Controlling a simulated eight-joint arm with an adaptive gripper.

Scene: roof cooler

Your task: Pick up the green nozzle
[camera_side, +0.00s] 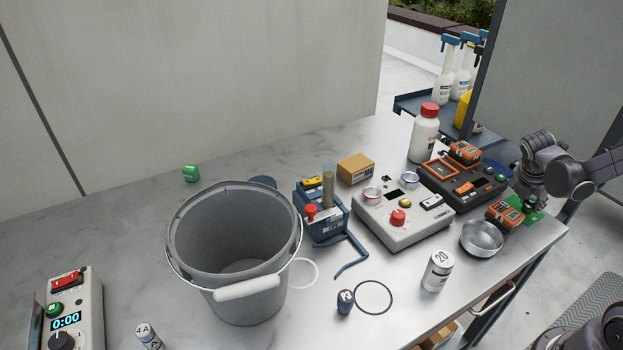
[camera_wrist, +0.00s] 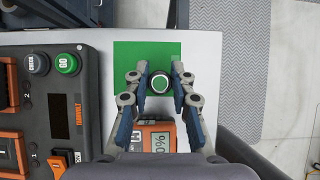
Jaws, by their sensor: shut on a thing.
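In the wrist view, my gripper (camera_wrist: 160,80) is shut on a small round piece (camera_wrist: 160,84) with a dark rim and a pale centre, seen end-on. Its sides are hidden, so I cannot tell whether it is the green nozzle. It is over a flat green square (camera_wrist: 130,60), and I cannot tell whether it touches it. In the side view, my gripper (camera_side: 530,203) points down over the green square (camera_side: 536,215) at the table's right end. A separate small green object (camera_side: 191,173) lies on the table at the back left.
An orange meter (camera_side: 505,215) stands right beside my gripper, also in the wrist view (camera_wrist: 155,135). A dark console (camera_side: 462,182) is to its left. A metal bowl (camera_side: 482,238) and the table's edge are close. A grey bucket (camera_side: 236,240) stands farther left.

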